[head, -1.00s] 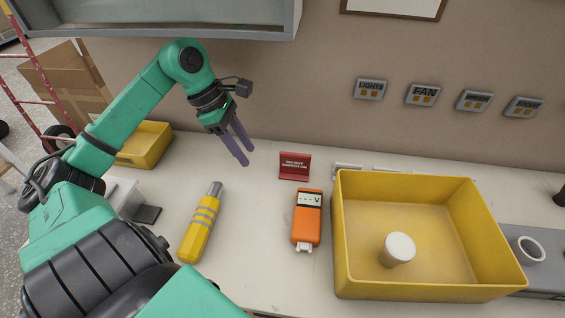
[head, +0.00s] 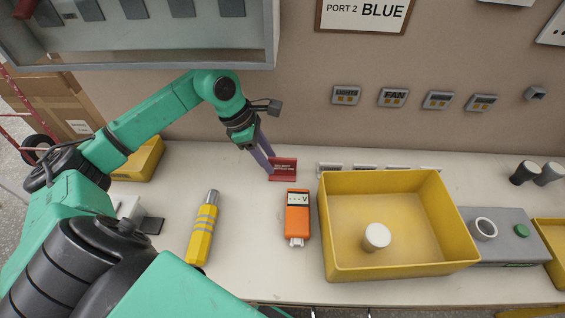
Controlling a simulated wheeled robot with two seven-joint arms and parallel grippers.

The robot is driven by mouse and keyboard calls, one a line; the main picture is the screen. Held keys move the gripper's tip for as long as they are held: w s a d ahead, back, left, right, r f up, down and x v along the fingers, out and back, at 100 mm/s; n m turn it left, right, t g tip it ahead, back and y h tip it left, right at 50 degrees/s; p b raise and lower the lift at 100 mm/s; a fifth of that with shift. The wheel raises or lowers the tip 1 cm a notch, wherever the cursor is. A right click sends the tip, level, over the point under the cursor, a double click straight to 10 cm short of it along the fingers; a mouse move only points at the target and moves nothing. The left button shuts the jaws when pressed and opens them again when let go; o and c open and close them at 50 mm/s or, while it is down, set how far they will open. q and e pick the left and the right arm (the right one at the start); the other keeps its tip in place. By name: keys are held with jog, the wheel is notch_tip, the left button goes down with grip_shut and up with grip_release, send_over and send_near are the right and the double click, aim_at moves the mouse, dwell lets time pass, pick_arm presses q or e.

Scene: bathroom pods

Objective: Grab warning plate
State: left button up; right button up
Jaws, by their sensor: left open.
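The warning plate (head: 284,170) is a small red sign with white lettering, standing on the white worktop near the wall in the head view. My left gripper (head: 268,161) is at the plate's left end, with its purple fingers pointing down. One finger is left of the plate and the other overlaps its upper edge in the picture. The jaws are open. Whether a finger touches the plate cannot be told. My right gripper is not in view.
An orange voltage meter (head: 297,218) lies in front of the plate, with a yellow tool (head: 202,232) to its left. A large yellow bin (head: 330,250) holding a white cup (head: 376,237) stands at right. A grey cabinet (head: 150,45) overhangs at upper left.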

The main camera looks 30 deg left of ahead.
aim_at(278, 158)
pick_arm(q)
jog(key=shift+w+d+r+p, duration=0.2)
jog(key=shift+d+r+p, duration=0.1)
jog(key=shift+d, duration=0.2)
jog(key=shift+w+d+r+p, duration=0.15)
jog(key=shift+w+d+p, duration=0.1)
jog(key=shift+d, duration=0.25)
jog(key=p+x, duration=0.1)
jog(key=x, duration=0.2)
jog(key=shift+d, duration=0.2)
jog(key=shift+f, duration=0.45)
grip_shut()
jog(key=shift+a+r, duration=0.1)
jog(key=shift+r, duration=0.1)
